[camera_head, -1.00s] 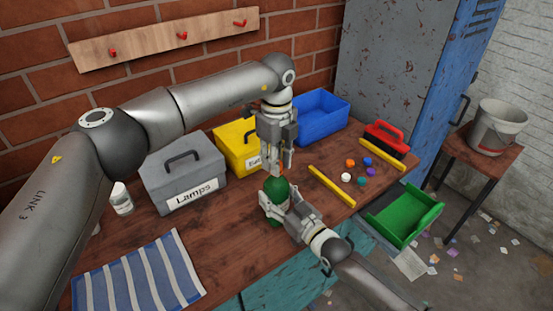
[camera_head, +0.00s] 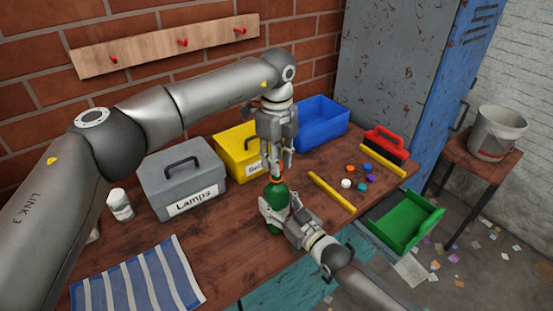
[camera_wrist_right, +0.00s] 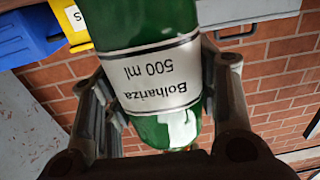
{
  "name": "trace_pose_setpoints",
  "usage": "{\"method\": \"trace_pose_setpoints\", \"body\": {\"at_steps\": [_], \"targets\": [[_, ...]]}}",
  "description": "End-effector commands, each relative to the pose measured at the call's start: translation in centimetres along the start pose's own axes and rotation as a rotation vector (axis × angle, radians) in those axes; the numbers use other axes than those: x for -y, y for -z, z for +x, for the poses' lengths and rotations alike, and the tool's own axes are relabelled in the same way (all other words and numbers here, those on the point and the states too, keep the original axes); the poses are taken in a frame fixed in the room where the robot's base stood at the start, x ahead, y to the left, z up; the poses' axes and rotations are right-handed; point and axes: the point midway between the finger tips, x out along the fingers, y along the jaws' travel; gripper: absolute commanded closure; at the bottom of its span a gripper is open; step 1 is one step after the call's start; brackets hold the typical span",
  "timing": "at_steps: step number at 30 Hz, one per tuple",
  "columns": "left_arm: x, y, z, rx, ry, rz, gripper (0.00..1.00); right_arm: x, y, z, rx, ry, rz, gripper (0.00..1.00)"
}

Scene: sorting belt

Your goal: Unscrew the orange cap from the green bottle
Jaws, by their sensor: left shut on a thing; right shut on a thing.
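The green bottle (camera_head: 276,193) stands roughly upright above the front part of the bench. My right gripper (camera_head: 278,212) is shut around its body from the front right. In the right wrist view the green bottle (camera_wrist_right: 150,58) appears upside down, between the fingers of my right gripper (camera_wrist_right: 158,105), with a white label reading "Bolhariza 500 ml". My left gripper (camera_head: 276,172) points down from above and is shut on the orange cap (camera_head: 277,177) at the bottle's top. The cap is mostly hidden by the fingers. Whether its thread is still engaged cannot be told.
A grey "Lamps" box (camera_head: 180,180), a yellow box (camera_head: 238,150) and a blue bin (camera_head: 322,122) stand behind. Yellow bars (camera_head: 332,192) and several coloured caps (camera_head: 362,178) lie right. A striped cloth (camera_head: 137,282) lies front left. A green tray (camera_head: 405,220) is beyond the bench's right end.

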Motion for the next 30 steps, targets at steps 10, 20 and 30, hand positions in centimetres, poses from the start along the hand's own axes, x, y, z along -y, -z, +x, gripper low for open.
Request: {"method": "trace_pose_setpoints", "body": {"at_steps": [10, 20, 30], "targets": [[0.0, 0.0, -3.5, 0.002, 0.001, 0.0, 1.0, 0.0, -0.1, 0.0, 0.003, 0.0, 0.0, 1.0], [0.0, 0.0, -4.0, 0.0, 0.0, 0.0, 1.0, 0.0, -0.1, 0.0, 0.003, 0.0, 0.0, 0.38], [0.0, 0.0, -4.0, 0.0, 0.0, 0.0, 1.0, 0.0, 0.0, 0.0, 0.001, 0.0, 0.0, 0.2]]}}
